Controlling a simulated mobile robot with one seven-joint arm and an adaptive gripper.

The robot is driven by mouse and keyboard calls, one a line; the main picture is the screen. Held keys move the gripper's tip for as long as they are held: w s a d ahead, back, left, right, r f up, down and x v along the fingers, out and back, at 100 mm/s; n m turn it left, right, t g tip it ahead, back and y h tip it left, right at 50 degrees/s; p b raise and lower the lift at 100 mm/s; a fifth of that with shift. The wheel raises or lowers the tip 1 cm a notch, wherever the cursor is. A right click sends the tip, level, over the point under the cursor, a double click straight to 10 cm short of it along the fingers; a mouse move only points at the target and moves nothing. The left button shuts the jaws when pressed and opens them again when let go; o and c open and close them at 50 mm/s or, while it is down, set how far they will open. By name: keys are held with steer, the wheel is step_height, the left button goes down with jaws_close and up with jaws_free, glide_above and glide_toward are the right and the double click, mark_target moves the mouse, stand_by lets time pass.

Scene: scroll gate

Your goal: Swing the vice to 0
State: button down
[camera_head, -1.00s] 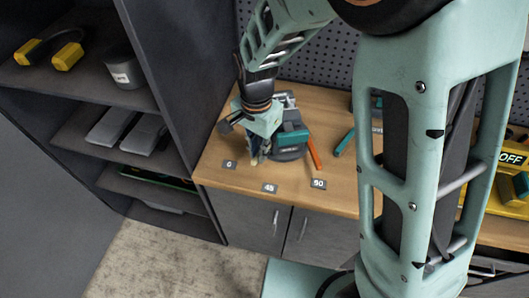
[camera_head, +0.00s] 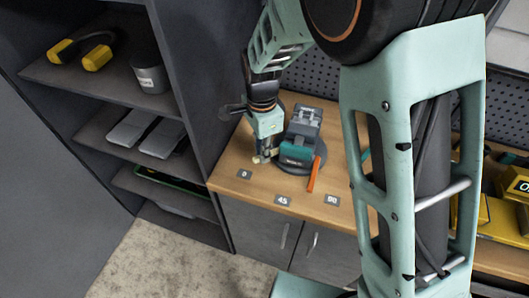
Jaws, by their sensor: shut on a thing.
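The vice (camera_head: 297,152) stands on the wooden bench, grey at the back with a teal front jaw, on a dark round base. An orange pointer (camera_head: 314,175) sticks out from the base towards the front edge and lies between the 45 label (camera_head: 283,200) and the 90 label (camera_head: 332,200). The 0 label (camera_head: 245,174) is at the left. My gripper (camera_head: 262,158) points down at the left side of the vice and is shut on it. The part between the fingers is hidden.
A dark shelf unit (camera_head: 182,60) rises close left of my gripper. A pegboard (camera_head: 325,78) stands behind the bench (camera_head: 228,168). My arm hides the bench right of the vice. Yellow equipment (camera_head: 500,215) sits at the far right.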

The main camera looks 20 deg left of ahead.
steer(key=shift+w+a+r, duration=0.15)
steer(key=shift+w+a, duration=0.05)
steer(key=shift+w, duration=0.1)
steer(key=c, duration=2)
jaws_free()
steer(key=shift+o, duration=0.2)
steer(key=shift+s, duration=0.1)
step_height(320, 180, up, 12)
steer(key=shift+d, duration=0.1)
